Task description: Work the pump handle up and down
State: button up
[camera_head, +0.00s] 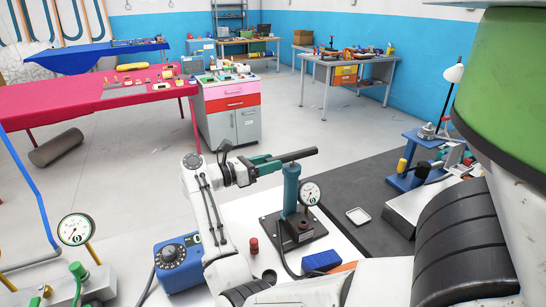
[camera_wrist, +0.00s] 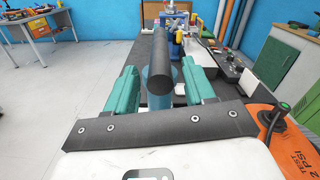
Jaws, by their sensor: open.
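The pump stands on a black base plate (camera_head: 300,236) on the white tabletop, with an upright teal cylinder (camera_head: 290,192) and a round white gauge (camera_head: 310,193). Its black bar handle (camera_head: 292,157) lies across the top, nearly level. My gripper (camera_head: 266,165) is at the handle's left end, its teal fingers open. In the wrist view the handle (camera_wrist: 161,70) runs between the two fingers of my gripper (camera_wrist: 160,88), with a gap on each side. The cylinder shows partly below the handle there; the rest is hidden.
A blue box with a dial (camera_head: 180,262), a small red piece (camera_head: 254,245) and a blue block (camera_head: 322,261) are near the pump. A white tray (camera_head: 358,216) lies on the dark mat. A blue press-like device (camera_head: 413,160) stands farther right. An orange piece (camera_wrist: 288,150) is at lower right.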

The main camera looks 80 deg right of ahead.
jog(key=shift+x, duration=0.9)
grip_shut()
